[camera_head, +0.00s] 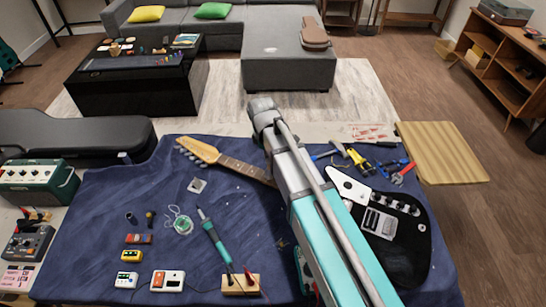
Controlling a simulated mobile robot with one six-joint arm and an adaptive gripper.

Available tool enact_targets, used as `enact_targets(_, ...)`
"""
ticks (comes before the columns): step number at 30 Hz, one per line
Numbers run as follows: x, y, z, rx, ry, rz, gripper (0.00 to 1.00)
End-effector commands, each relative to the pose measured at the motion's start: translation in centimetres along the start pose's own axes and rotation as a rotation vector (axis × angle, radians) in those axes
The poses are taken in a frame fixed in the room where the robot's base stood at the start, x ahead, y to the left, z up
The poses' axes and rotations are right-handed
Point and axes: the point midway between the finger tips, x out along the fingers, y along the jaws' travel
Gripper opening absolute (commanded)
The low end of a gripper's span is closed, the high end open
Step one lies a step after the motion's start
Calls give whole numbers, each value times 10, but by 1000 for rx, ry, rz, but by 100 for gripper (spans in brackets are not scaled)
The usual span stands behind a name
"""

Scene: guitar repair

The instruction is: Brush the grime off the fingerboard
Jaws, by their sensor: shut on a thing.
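An electric guitar lies on a blue cloth. Its pale headstock (198,149) points to the upper left, and its black body (403,247) is at the right. The brown fingerboard (247,171) shows only near the headstock; my grey and teal arm crosses in front of its middle part. I cannot make out grime on the visible stretch. My gripper and its fingertips are hidden behind or below my arm, so what it holds does not show. I see no brush.
The blue cloth (102,222) carries a soldering iron (213,236), solder coil (182,225) and several pedals left of my arm. Pliers (359,161) and other hand tools lie above the guitar body. A black case (75,132) is at the left. Bare cloth surrounds the headstock.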

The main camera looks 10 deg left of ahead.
Motion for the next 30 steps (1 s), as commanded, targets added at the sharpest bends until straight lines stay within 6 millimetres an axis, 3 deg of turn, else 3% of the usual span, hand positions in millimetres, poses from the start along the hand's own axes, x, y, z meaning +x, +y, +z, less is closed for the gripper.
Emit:
enact_targets(8, -1, 3, -16, 0, 0, 0, 0)
enact_targets(23, -1, 4, -20, 0, 0, 0, 0)
enact_targets(30, -2, 6, -31, 0, 0, 0, 0)
